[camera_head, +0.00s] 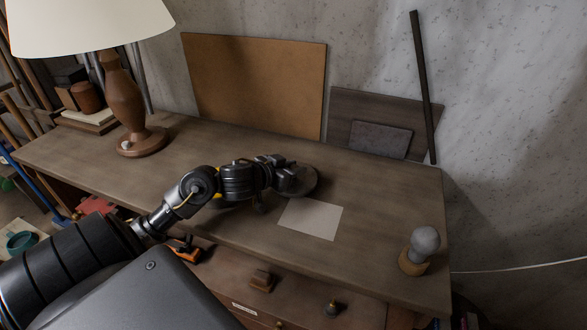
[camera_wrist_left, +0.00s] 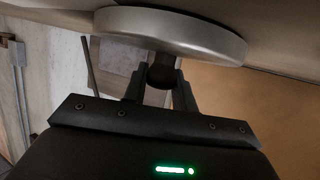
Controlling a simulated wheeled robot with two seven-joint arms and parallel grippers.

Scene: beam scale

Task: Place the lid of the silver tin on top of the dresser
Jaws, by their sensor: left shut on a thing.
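The round silver-grey lid (camera_wrist_left: 200,38) is in the left wrist view, with its dark knob (camera_wrist_left: 161,74) between my left gripper's fingers (camera_wrist_left: 160,82). My left gripper (camera_head: 290,178) is shut on the knob. In the head view the lid (camera_head: 312,182) shows as a grey-brown disc just beyond the gripper, partly hidden by it. It is at or just above the top of the wooden dresser (camera_head: 385,205); I cannot tell whether it touches. I see no silver tin body. My right gripper is out of view.
A pale sheet (camera_head: 310,218) lies near the lid. A grey bulb-shaped object on a wooden base (camera_head: 413,262) stands at the right front corner. A lamp (camera_head: 125,95) stands at the left. Boards (camera_head: 255,85) lean behind. Bare top lies between lamp and arm.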

